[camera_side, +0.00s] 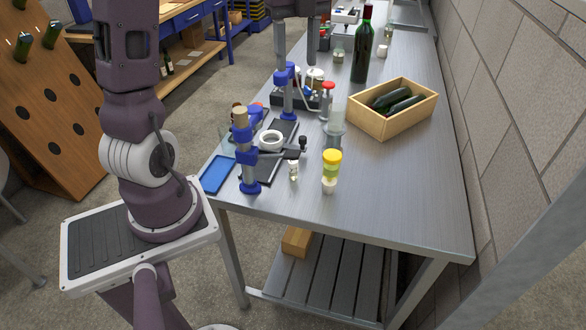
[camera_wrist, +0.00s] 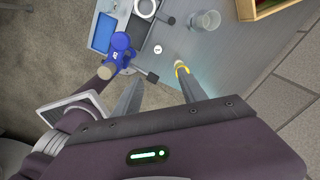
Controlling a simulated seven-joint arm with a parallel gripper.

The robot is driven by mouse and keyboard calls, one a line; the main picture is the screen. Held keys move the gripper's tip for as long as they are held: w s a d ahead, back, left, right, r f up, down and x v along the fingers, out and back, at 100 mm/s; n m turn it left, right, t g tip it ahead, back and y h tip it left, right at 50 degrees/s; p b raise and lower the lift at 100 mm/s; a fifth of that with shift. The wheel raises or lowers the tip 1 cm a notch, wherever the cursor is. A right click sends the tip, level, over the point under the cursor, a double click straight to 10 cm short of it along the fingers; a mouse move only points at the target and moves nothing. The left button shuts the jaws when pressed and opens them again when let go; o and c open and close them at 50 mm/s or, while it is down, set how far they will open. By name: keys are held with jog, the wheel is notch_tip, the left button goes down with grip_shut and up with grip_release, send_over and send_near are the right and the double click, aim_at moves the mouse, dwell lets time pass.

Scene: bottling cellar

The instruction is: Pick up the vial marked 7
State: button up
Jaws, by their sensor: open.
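A small clear vial with a white top (camera_side: 293,171) stands upright near the table's front edge, just right of a blue clamp stand (camera_side: 247,160). In the wrist view its round white top (camera_wrist: 157,49) shows a faint mark that I cannot read, so I cannot confirm a 7. My gripper (camera_side: 298,62) hangs from the top of the side view with its fingers pointing down. In the wrist view its two fingers (camera_wrist: 160,76) are spread and nothing is between them. The vial top appears beyond the fingertips, apart from them.
A yellow-capped container (camera_side: 332,158) stands right of the vial, and shows by the right fingertip in the wrist view (camera_wrist: 181,67). A glass beaker (camera_side: 334,126), a blue tray (camera_side: 218,174), a wooden crate (camera_side: 381,129) with bottles and a wine bottle (camera_side: 362,48) are nearby. The table's right front is clear.

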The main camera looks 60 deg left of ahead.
aim_at(293, 166)
jog(key=f, duration=2.9)
jog(key=shift+s+f, duration=0.35)
jog(key=shift+s, duration=0.05)
grip_shut()
